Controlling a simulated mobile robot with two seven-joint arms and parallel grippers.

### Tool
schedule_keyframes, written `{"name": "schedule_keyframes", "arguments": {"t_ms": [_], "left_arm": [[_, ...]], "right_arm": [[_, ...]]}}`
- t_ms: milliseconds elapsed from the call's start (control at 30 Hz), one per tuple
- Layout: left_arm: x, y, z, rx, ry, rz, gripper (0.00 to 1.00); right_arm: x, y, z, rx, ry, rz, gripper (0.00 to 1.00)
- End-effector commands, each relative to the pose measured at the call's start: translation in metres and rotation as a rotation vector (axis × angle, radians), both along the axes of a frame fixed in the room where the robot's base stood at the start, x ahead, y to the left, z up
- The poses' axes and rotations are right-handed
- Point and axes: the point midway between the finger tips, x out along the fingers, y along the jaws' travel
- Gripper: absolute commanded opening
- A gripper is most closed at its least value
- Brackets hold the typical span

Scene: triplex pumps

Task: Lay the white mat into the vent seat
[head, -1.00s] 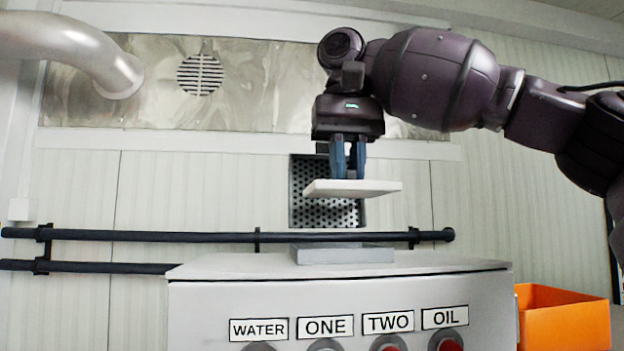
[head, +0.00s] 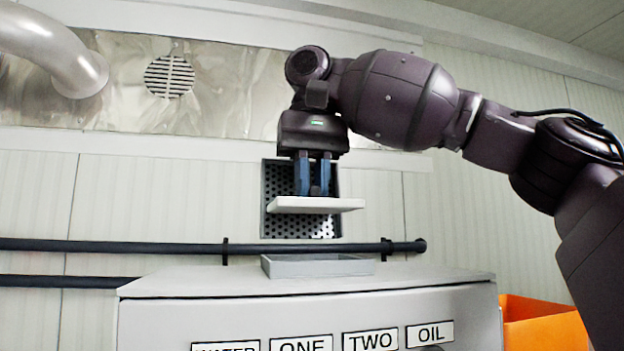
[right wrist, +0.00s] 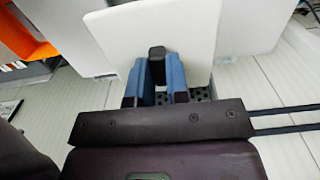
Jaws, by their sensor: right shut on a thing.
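The white mat (head: 308,205) is a flat, thin slab, held level in the air. My right gripper (head: 313,190) is above it, its two blue fingers shut on a dark grip piece at the mat's top. The right wrist view shows the mat (right wrist: 165,32) and the dark grip piece between the fingers (right wrist: 157,72). A shallow grey rimmed frame (head: 317,267), which looks like the vent seat, sits on the cabinet top below the mat, with a clear gap between them. The frame's inside is hardly visible from this low angle. My left gripper is not in view.
The light cabinet (head: 200,285) carries labels on its front. A perforated panel (head: 300,226) is on the wall behind the mat. Dark pipes (head: 150,247) run along the wall. An orange bin (head: 540,325) stands to the right. The cabinet top around the frame is clear.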

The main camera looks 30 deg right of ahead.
Motion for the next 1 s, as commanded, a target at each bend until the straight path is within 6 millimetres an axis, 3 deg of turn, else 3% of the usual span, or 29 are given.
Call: {"name": "schedule_keyframes", "arguments": {"t_ms": [533,1000], "left_arm": [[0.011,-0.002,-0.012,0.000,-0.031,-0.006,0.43],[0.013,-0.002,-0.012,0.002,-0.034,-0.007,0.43]], "right_arm": [[0.000,0.000,-0.044,0.000,0.001,-0.001,0.00],[0.000,0.000,-0.049,0.000,0.000,-0.001,0.00]]}}
